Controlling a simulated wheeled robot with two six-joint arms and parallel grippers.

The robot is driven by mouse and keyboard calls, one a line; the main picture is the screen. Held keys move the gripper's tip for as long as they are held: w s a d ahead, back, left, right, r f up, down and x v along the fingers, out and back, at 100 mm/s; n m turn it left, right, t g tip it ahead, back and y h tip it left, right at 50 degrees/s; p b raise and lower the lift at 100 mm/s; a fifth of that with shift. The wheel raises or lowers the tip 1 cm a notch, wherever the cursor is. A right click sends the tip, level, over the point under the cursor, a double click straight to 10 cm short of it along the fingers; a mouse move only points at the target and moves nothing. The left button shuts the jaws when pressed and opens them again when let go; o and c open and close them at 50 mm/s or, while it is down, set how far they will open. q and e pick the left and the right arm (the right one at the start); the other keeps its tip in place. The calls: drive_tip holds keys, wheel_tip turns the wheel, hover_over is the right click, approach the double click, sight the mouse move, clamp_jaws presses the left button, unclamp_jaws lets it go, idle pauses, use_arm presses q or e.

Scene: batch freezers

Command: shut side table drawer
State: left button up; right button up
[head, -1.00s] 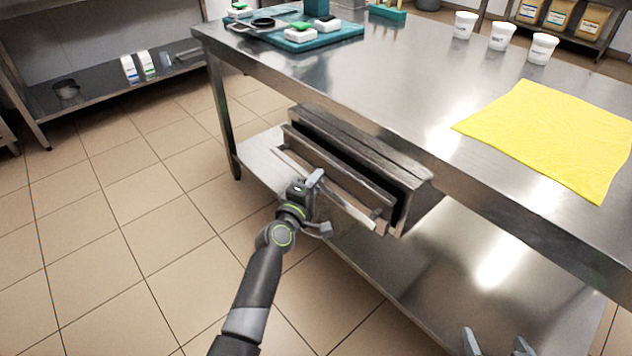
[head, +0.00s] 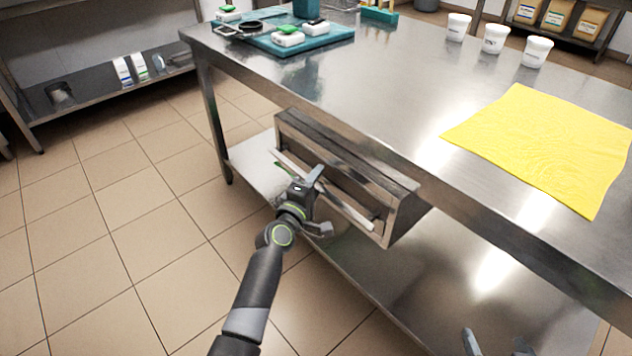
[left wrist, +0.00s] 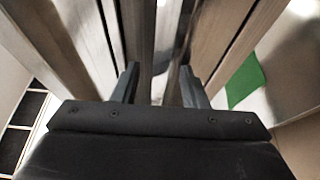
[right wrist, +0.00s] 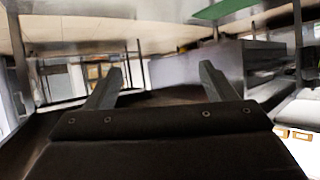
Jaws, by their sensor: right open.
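The drawer (head: 352,187) hangs under the steel table's near edge. Its front sits close against its housing (head: 408,212), and no dark gap shows behind it. A long bar handle (head: 350,207) runs across the front. My left gripper (head: 320,203) is at the handle, its fingers apart, one above and one below the bar. In the left wrist view the fingers (left wrist: 158,85) stand apart, with long bar-like surfaces running away between and beyond them; contact cannot be told. My right gripper (head: 496,343) is at the bottom right, open and empty; its spread fingers show in the right wrist view (right wrist: 160,80).
The steel tabletop (head: 400,80) carries a yellow cloth (head: 545,145), white tubs (head: 494,39) and a teal board (head: 315,40) with small items. A lower shelf (head: 430,275) lies beneath. Tiled floor (head: 120,240) is free at left. A shelf unit (head: 95,95) stands behind.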

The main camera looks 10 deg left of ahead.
use_arm(q)
drive_tip(key=shift+s+a+f, duration=0.1)
drive_tip(key=shift+s, duration=0.1)
drive_tip(key=v, duration=1.7)
drive_tip(key=shift+p, duration=0.35)
use_arm(e)
drive_tip(key=s+f+g, duration=0.1)
drive_tip(key=f, duration=0.1)
drive_tip(key=s+a+f+g, duration=0.1)
drive_tip(key=s+g, duration=0.1)
drive_tip(key=shift+s+f+y, duration=0.25)
drive_tip(key=shift+f+y, duration=0.1)
drive_tip(key=shift+y, duration=0.05)
